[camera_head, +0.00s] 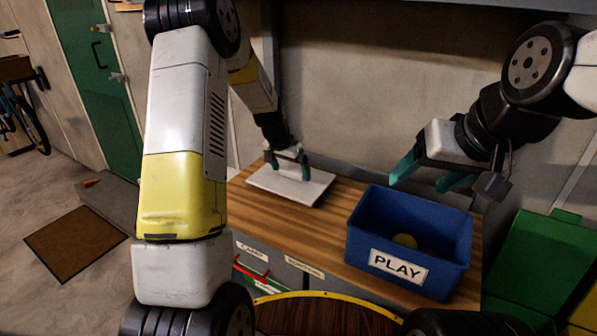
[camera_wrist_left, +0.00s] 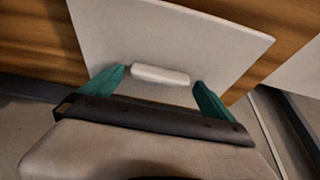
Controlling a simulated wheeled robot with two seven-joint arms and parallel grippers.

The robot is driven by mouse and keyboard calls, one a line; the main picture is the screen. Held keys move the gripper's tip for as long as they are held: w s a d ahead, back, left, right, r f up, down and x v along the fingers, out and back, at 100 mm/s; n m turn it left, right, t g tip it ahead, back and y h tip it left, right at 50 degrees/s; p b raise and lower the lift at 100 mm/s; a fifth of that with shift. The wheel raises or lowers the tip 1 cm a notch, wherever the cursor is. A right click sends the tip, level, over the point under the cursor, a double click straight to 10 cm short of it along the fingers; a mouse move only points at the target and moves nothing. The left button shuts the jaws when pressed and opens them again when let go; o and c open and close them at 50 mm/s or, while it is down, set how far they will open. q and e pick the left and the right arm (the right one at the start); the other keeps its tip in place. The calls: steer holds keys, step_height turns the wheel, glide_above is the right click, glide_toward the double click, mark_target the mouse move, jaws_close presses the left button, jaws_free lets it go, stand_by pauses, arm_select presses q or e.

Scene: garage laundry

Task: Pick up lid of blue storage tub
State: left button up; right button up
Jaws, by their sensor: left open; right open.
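The lid (camera_head: 262,182) is a flat white panel lying on the wooden counter to the left of the blue storage tub (camera_head: 444,262). The tub stands open on the counter with a "PLAY" label on its front. My left gripper (camera_head: 287,163) is over the lid. In the left wrist view the lid (camera_wrist_left: 205,45) fills the middle, and its raised white handle (camera_wrist_left: 160,75) lies between the open teal fingers of my left gripper (camera_wrist_left: 160,80). Contact with the handle cannot be told. My right gripper (camera_head: 420,178) is open and empty above the tub.
The wooden counter (camera_head: 330,218) is bare between lid and tub, with labelled drawers (camera_head: 270,258) below. A wall rises behind it. Green bins (camera_head: 540,265) stand at the right. A brown mat (camera_head: 75,243) lies on the floor at left.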

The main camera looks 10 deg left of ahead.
arm_select(q)
steer(key=c, duration=1.3)
steer(key=shift+r, duration=0.15)
